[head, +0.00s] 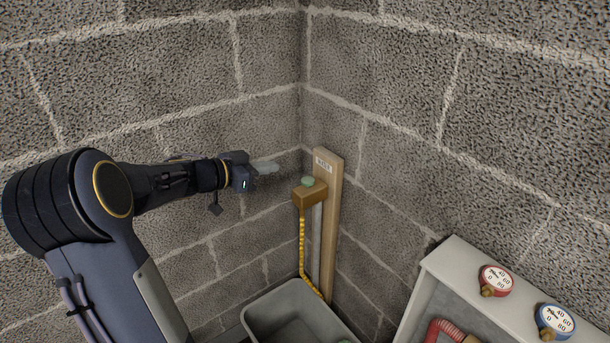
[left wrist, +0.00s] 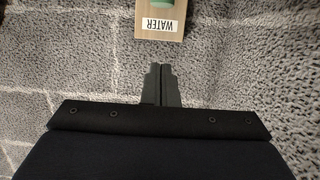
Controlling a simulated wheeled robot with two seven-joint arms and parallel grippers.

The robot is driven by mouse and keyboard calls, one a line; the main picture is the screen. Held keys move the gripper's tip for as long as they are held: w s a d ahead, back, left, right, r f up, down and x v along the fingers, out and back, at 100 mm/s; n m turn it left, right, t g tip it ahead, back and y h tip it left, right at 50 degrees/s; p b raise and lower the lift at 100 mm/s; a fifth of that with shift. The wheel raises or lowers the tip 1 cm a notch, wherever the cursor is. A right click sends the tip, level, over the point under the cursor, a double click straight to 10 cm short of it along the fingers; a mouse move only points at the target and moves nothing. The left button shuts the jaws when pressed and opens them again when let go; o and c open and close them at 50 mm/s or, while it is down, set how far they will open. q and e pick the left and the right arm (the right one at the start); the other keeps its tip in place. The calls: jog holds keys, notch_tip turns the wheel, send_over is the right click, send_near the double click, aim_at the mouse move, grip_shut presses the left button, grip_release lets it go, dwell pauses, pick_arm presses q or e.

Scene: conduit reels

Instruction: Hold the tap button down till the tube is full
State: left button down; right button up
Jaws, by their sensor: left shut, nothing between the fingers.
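The tap is a brass-coloured block (head: 311,195) on an upright wooden board (head: 330,220) with a label, in the corner of the walls. A green button (head: 308,182) sits on top of the block. In the left wrist view the green button (left wrist: 157,2) is partly cut off at the top edge, above the label WATER (left wrist: 157,26). My left gripper (head: 272,168) is shut and empty, left of the button, slightly higher in the picture, and apart from it. Its closed fingers also show in the left wrist view (left wrist: 159,72). My right gripper is not in view.
A grey tub (head: 262,318) stands under the tap. A pale cabinet (head: 448,252) at the right carries a red gauge (head: 495,280) and a blue gauge (head: 555,321), with a red hose (head: 445,330) in it. Block walls close in the corner behind the tap.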

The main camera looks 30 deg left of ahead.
pick_arm(q)
send_over(302, 183)
jog(key=shift+s+a+f, duration=0.1)
jog(key=shift+s+f, duration=0.1)
jog(key=shift+f, duration=0.4)
jog(key=shift+s+f, duration=0.2)
jog(key=shift+f, duration=0.4)
notch_tip(302, 183, down, 3)
jog(key=shift+w+r+b, duration=0.15)
jog(key=shift+r+b, duration=0.05)
jog(key=shift+b, duration=0.15)
jog(key=shift+f, duration=0.7)
jog(key=shift+f, duration=1.25)
